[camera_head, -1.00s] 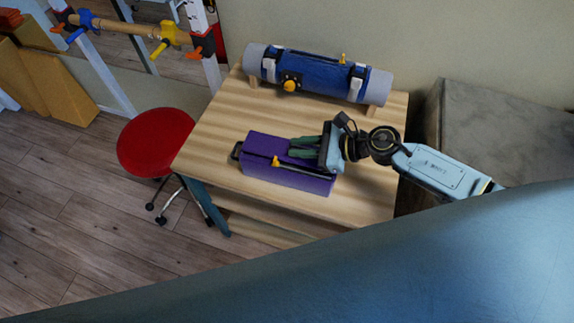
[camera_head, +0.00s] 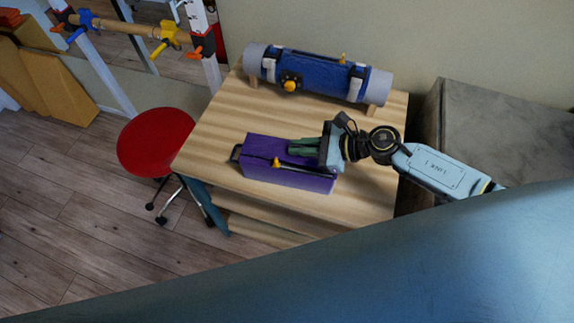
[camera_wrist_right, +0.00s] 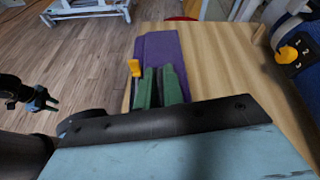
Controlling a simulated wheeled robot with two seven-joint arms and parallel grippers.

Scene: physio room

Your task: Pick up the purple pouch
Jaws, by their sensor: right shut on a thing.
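The purple pouch (camera_head: 286,174) is a long box-like bag with a dark strap, a yellow tab and a dark loop at its left end. It lies on the wooden table near the front edge. My right gripper (camera_head: 292,149) reaches in from the right with its green fingers at the pouch's top. In the right wrist view the green fingers (camera_wrist_right: 159,87) are close together against the purple pouch (camera_wrist_right: 162,50), shut on it; the exact contact is partly hidden. I see no gap between pouch and table.
The wooden table (camera_head: 222,122) carries a blue and grey roll (camera_head: 318,76) on supports at the back. A red stool (camera_head: 157,142) stands left of the table. A grey block-like surface (camera_head: 500,130) is at the right. A large blue surface fills the front.

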